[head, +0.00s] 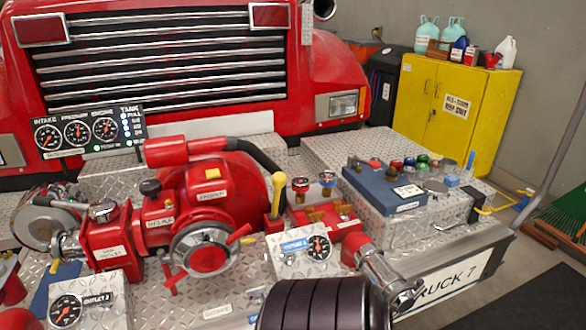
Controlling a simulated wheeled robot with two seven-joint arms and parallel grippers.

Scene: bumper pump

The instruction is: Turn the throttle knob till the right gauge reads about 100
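A black gauge panel (88,131) stands at the left, in front of the truck grille, with three round dials and a column of small lights. Its right gauge (105,128) has a pale rim and a red needle; the scale is too small to read. I cannot make out a label naming the throttle knob. A dark knob (150,187) sits on top of the red pump (213,185), and a large round red-and-silver part (205,250) with red handles is on its front.
A small plate with an outlet gauge (319,247) stands right of the pump; another outlet gauge (66,311) is at bottom left. A yellow-topped lever (278,188) rises beside the pump. A dark ribbed cylinder (325,303) fills the bottom middle. A yellow cabinet (455,105) stands behind right.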

